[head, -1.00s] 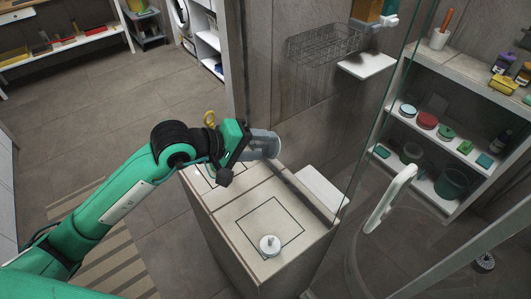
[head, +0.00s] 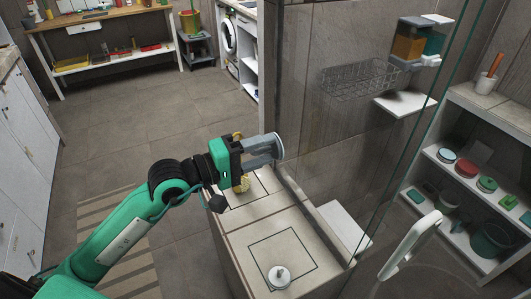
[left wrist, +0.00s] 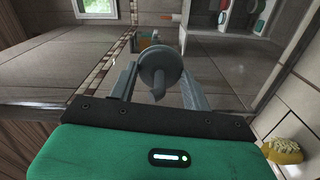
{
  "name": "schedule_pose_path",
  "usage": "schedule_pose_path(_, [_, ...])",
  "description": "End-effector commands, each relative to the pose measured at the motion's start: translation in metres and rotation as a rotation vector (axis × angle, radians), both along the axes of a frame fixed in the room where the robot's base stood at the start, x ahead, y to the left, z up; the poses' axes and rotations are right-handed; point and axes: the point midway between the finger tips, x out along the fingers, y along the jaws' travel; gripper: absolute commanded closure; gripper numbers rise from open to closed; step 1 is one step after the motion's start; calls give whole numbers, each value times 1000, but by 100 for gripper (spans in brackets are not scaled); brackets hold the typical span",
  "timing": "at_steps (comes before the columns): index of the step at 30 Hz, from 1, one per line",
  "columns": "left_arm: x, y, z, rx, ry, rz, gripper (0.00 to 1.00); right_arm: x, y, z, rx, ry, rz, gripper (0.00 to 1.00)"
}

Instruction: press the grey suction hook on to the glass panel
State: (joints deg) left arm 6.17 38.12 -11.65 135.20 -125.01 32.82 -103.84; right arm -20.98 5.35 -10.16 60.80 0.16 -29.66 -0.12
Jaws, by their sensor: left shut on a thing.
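The grey suction hook (left wrist: 158,72) shows in the left wrist view as a round grey disc with a stem, between my fingers. In the head view its disc (head: 279,147) is at the fingertips, facing right. My left gripper (head: 263,152) is shut on it, held above the far end of a tiled ledge; it also shows in the left wrist view (left wrist: 158,88). The clear glass panel (head: 398,150) rises at the right of the ledge, its greenish edge showing. The hook appears apart from the glass, but transparency makes the gap hard to judge. My right gripper is out of view.
The tiled ledge (head: 245,232) bears a white knobbed disc (head: 279,277) within a dark square outline. A yellow thing (head: 243,183) is below my gripper. A wire basket (head: 355,78) hangs on the wall. A white handle (head: 410,245) and loaded shelves (head: 460,200) stand right.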

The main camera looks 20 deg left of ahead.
Motion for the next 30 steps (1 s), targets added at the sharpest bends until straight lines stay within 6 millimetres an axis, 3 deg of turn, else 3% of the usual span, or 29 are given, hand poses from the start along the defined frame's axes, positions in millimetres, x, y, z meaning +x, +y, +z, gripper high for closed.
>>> schedule_pose_path(10, [0, 0, -1, 0, 0, 0, 73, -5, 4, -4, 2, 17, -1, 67])
schedule_pose_path(15, [0, 1, -2, -1, -2, 2, 73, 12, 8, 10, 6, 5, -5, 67])
schedule_pose_path(30, [36, -35, 0, -3, -2, 1, 74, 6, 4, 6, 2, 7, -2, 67])
